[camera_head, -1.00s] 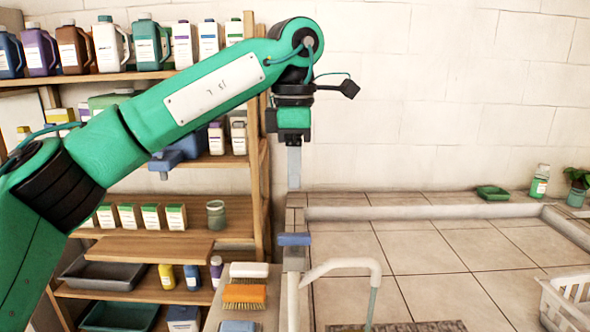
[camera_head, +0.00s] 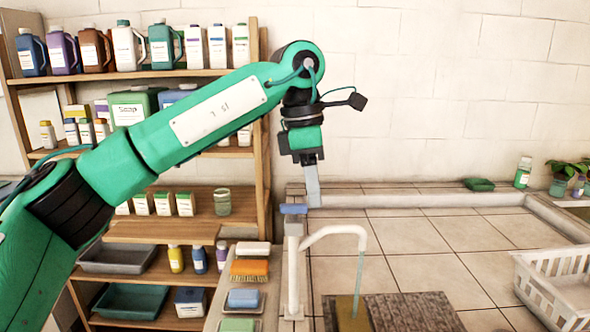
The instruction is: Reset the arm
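My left arm comes in from the left, and its gripper (camera_head: 313,204) points down with its pale grey finger end beside the tap's blue handle (camera_head: 293,208), slightly to the right of it in the picture. I cannot tell whether they touch. The fingers overlap edge-on, so their opening is not clear, and no held object shows. The white tap (camera_head: 335,231) has a curved spout with a thin bluish stream below it, over a brown board or mat (camera_head: 410,312). My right gripper is not in view.
A wooden shelf (camera_head: 262,130) with bottles and jugs stands behind my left arm. Brushes and sponges (camera_head: 248,270) lie left of the tap. A white basket (camera_head: 555,285) is at right. A green dish (camera_head: 479,184) sits on the back ledge. The tiled surface (camera_head: 430,235) has free room.

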